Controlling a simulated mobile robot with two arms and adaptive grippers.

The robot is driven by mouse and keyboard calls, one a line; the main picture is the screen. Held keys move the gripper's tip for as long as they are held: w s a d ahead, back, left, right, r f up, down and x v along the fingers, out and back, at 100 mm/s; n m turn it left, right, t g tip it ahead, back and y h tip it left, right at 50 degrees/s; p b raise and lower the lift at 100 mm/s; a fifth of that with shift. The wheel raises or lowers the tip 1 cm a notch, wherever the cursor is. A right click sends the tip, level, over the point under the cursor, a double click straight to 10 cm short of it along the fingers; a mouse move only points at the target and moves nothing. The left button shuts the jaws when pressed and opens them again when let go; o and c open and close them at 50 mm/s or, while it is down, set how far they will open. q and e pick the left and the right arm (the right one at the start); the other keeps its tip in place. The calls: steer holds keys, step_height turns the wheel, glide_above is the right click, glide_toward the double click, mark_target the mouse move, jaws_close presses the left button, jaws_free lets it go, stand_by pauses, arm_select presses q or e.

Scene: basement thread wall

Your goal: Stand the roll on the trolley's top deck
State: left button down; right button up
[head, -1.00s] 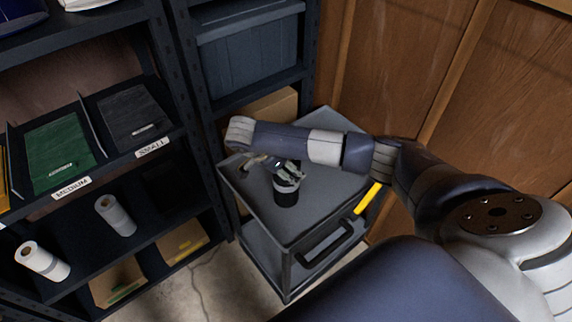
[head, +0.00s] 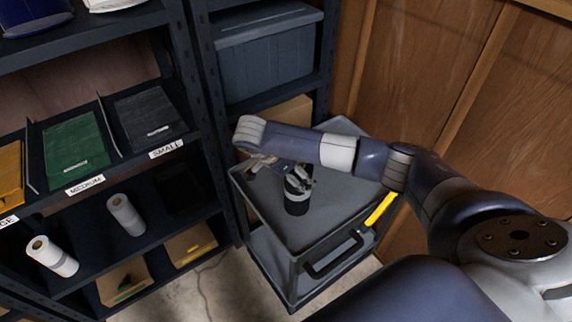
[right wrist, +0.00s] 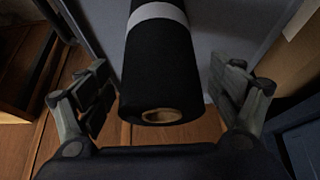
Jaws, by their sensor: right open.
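The roll (head: 297,203) is black with a pale band and stands upright on the grey top deck of the trolley (head: 340,213). My right gripper (head: 282,171) is at the roll's upper end, partly hiding it in the head view. In the right wrist view the roll (right wrist: 160,65) shows its end with a tan core, between the spread fingers of my right gripper (right wrist: 165,95). A gap shows on both sides of the roll, so the gripper is open and holds nothing. My left gripper is not in view.
A blue-grey bin (head: 272,60) sits on the shelf behind the trolley. A wooden wall (head: 430,75) is on the right.

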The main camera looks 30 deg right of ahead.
steer(key=p+v, duration=0.1)
steer(key=v, duration=0.8)
steer(key=shift+a+r, duration=0.2)
steer(key=shift+r, duration=0.1)
steer(key=shift+a, duration=0.1)
